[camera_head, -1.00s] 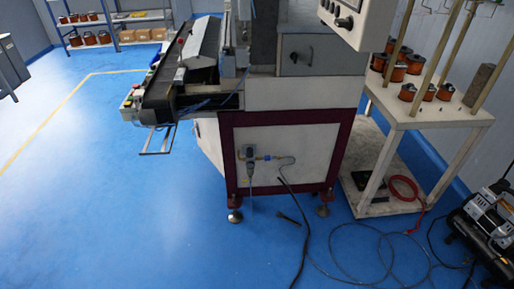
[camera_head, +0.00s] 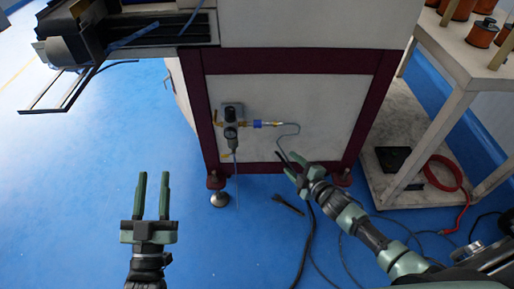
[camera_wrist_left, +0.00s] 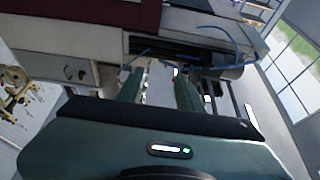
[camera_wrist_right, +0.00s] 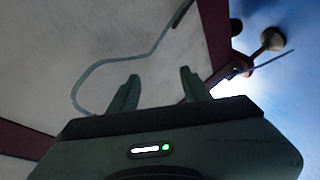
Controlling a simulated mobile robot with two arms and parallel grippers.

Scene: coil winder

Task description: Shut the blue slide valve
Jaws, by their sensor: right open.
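The blue slide valve (camera_head: 257,124) is small and sits in the brass air line on the white side panel of the winder, right of the grey regulator (camera_head: 231,115). A thin grey hose runs from its right end. My right gripper (camera_head: 287,161) is open and empty, below and to the right of the valve, apart from it. In the right wrist view its fingers (camera_wrist_right: 157,88) face the panel and the curved hose; the valve does not show there. My left gripper (camera_head: 153,178) is open and empty over the floor at the left, away from the valve.
The winder's dark red frame (camera_head: 207,128) surrounds the panel. A white cart (camera_head: 430,130) with copper spools stands to the right, a red hose (camera_head: 445,172) on its lower shelf. Dark cables (camera_head: 308,240) lie on the blue floor. A wire frame (camera_head: 62,92) juts out upper left.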

